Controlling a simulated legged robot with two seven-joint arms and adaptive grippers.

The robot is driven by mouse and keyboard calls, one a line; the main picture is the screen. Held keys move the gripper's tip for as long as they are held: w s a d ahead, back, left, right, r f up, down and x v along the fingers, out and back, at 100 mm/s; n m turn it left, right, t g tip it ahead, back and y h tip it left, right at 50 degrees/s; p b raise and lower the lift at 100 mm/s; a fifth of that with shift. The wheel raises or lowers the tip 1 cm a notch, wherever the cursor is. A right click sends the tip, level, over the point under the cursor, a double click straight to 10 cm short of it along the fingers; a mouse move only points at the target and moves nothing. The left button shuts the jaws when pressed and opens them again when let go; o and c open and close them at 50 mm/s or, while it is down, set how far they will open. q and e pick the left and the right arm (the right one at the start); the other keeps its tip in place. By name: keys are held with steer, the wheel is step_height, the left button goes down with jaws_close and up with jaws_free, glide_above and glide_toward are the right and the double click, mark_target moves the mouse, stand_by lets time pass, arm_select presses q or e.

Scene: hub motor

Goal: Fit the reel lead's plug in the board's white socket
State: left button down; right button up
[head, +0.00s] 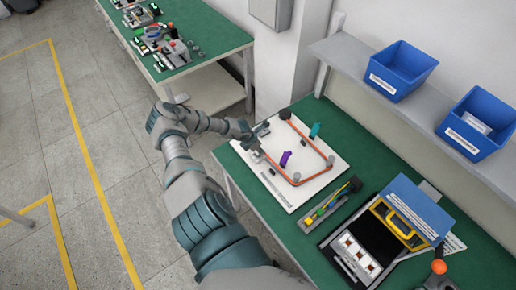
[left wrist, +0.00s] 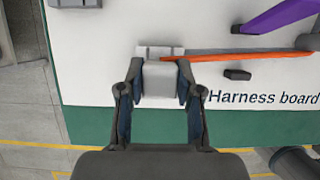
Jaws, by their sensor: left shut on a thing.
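The white harness board (head: 312,172) lies on the green table. My left gripper (head: 256,146) is over its left edge. In the left wrist view my left gripper (left wrist: 160,98) is shut on a light grey plug (left wrist: 161,82). A whitish block, seemingly the socket (left wrist: 150,50), sits directly beyond the plug. The two overlap in view, and I cannot tell whether the plug is in it. The orange lead (left wrist: 255,57) runs right from the plug; in the head view the lead (head: 310,142) bends around posts. My right gripper is not in view.
A purple piece (head: 285,158) and a teal piece (head: 314,130) stand on the board. A dark round part (head: 285,114) is at its far corner. A tool tray (head: 330,205) and an open case (head: 390,228) lie nearer. Blue bins (head: 398,70) sit on the shelf.

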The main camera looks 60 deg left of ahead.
arm_select(q)
steer(key=shift+f+b, duration=0.75)
steer(key=shift+f, duration=0.35)
steer(key=c, duration=0.7)
jaws_free()
steer(key=shift+s+r, duration=0.1)
steer(key=shift+r, duration=0.2)
steer(key=v, duration=1.1)
steer(key=shift+r, duration=0.15)
steer(key=shift+s+a, duration=0.1)
